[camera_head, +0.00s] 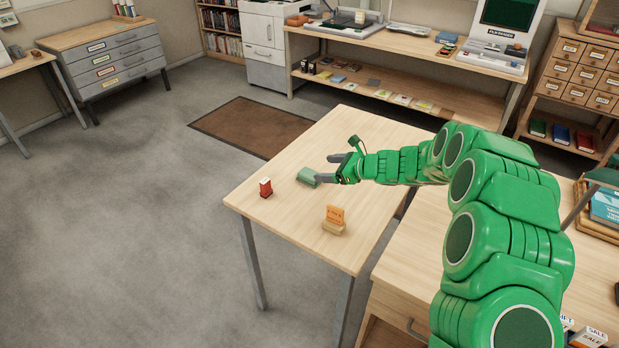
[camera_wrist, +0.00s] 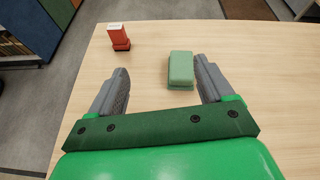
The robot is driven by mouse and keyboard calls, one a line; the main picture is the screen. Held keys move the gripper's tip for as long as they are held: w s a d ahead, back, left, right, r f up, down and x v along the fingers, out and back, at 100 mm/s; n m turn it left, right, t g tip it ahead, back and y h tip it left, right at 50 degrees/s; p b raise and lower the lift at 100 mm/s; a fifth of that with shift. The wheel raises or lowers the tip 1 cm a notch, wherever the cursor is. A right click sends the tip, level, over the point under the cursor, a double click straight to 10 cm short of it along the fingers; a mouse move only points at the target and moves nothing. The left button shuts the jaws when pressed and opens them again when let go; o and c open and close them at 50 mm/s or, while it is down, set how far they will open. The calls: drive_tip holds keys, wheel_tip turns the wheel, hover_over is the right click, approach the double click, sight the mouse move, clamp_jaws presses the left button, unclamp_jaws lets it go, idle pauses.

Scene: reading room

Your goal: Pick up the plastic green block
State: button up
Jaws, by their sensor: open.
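The green block (camera_head: 308,177) lies on the light wooden table (camera_head: 372,135), near its middle. In the wrist view the block (camera_wrist: 181,70) sits ahead of my gripper (camera_wrist: 163,75), nearer the right finger than the left. My gripper (camera_head: 330,169) is open and empty, with its fingers just above or beside the block. The right finger partly borders the block's near side in the wrist view. I cannot tell whether they touch.
A red object (camera_head: 265,187) stands left of the block, also seen in the wrist view (camera_wrist: 118,37). An orange sign on a wooden stand (camera_head: 334,219) is at the table's front. Bare tabletop surrounds the block. A desk (camera_head: 420,262) adjoins at right.

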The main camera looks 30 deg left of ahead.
sight(310, 173)
drive_tip(key=w+a+f+m, duration=0.1)
drive_tip(key=f, duration=0.1)
drive_tip(key=w+a+f, duration=0.1)
drive_tip(key=f, duration=0.1)
drive_tip(key=w+a+f+m+t, duration=0.1)
drive_tip(key=f, duration=0.1)
drive_tip(key=shift+f+m, duration=0.1)
drive_tip(key=shift+m, duration=0.2)
drive_tip(key=shift+x, duration=1.15)
drive_tip(key=shift+w+x, duration=0.2)
drive_tip(key=shift+x, duration=2)
drive_tip(key=shift+a+f, duration=0.25)
drive_tip(key=shift+a, duration=0.05)
drive_tip(key=c, duration=1)
drive_tip(key=shift+r, duration=0.1)
